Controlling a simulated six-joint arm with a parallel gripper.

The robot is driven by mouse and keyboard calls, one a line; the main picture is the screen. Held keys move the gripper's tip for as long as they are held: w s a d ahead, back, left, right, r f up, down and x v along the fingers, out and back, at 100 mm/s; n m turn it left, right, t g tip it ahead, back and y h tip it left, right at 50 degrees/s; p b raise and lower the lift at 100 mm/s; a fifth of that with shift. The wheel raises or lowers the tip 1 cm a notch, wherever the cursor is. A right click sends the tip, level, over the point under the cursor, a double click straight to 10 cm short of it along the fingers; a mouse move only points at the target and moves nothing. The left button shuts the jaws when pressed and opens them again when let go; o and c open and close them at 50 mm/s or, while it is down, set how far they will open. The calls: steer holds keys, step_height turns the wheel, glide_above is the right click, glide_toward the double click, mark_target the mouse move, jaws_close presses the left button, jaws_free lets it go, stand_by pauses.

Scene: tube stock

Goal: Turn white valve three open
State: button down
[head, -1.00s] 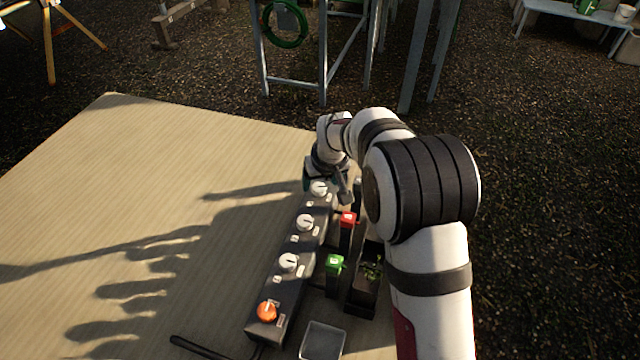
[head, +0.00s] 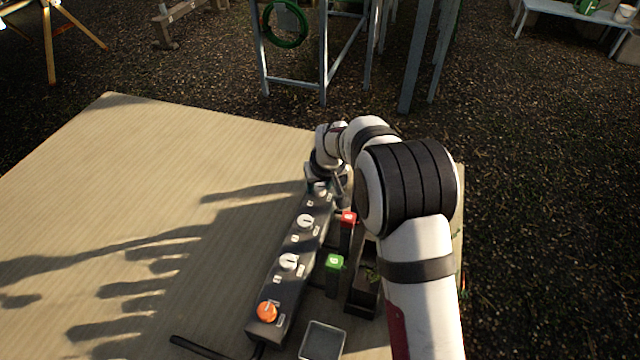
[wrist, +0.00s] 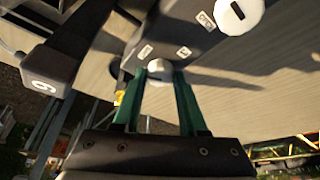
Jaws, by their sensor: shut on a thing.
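A dark valve box (head: 285,291) runs away from me on the table, with a row of knobs on top. The farthest white valve (head: 321,188) is partly covered by my gripper. In the wrist view, my gripper (wrist: 158,76) has its two green fingers shut on this white valve (wrist: 160,69), one on each side. The middle white valve (head: 305,221) and the near white valve (head: 288,262) are clear of the gripper. An orange knob (head: 267,311) sits at the near end. The label numbers are too small to read surely.
A red-topped block (head: 348,217) and a green-topped block (head: 334,262) stand right of the box, near a dark open tray (head: 363,291). A grey bin (head: 322,341) is at the front. The table's left side (head: 110,190) is bare.

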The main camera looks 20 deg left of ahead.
steer(key=shift+d, duration=0.1)
steer(key=n, duration=0.2)
steer(key=n+g+y, duration=0.1)
steer(key=n, duration=0.1)
steer(key=n+g, duration=0.1)
steer(key=n, duration=0.1)
steer(key=shift+w+d+n+y, duration=0.1)
steer(key=shift+w+n+y, duration=0.15)
steer(key=shift+n+y, duration=0.05)
steer(key=n+g, duration=0.1)
steer(key=n, duration=0.2)
steer(key=n+g, duration=0.1)
steer(key=n, duration=0.2)
steer(key=shift+w+n+g, duration=0.2)
steer(key=shift+n+g, duration=0.1)
stand_by(0.4)
steer(key=shift+c, duration=2.2)
jaws_free()
